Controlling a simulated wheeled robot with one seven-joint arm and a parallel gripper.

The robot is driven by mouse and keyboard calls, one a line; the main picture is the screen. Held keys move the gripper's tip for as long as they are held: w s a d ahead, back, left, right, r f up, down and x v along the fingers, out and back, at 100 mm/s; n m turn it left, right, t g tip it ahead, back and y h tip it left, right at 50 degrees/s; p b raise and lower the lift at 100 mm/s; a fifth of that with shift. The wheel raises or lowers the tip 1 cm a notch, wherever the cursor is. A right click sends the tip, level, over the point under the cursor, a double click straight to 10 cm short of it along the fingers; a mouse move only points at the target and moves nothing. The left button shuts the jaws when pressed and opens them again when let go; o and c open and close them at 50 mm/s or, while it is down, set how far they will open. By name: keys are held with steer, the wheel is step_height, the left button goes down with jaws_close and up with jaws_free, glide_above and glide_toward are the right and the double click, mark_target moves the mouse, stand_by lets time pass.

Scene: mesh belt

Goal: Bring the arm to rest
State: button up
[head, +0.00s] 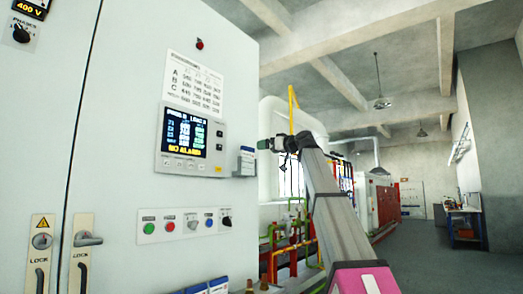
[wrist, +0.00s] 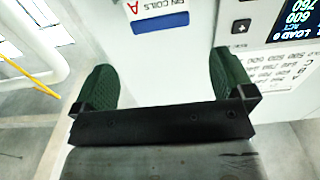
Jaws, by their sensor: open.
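My arm (head: 335,215) reaches up and forward from the lower right of the head view, grey with a pink section near the bottom. My gripper (head: 268,143) is at its far end, beside the right edge of the grey cabinet's front. In the wrist view my gripper (wrist: 162,70) is open, with its two dark green finger pads wide apart and nothing held between them. A white item with a blue band (wrist: 160,25) and printed letters shows beyond the fingers. I cannot tell whether the gripper touches anything.
The tall grey cabinet (head: 125,130) fills the left, with a lit display (head: 184,134), buttons and a lever handle (head: 87,239). A small holder with a blue label (head: 245,162) is on its right side. Pipes stand behind my arm. Open floor (head: 425,262) lies at right, before a workbench (head: 464,224).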

steer(key=shift+s+d, duration=0.2)
steer(key=shift+d, duration=0.05)
stand_by(0.4)
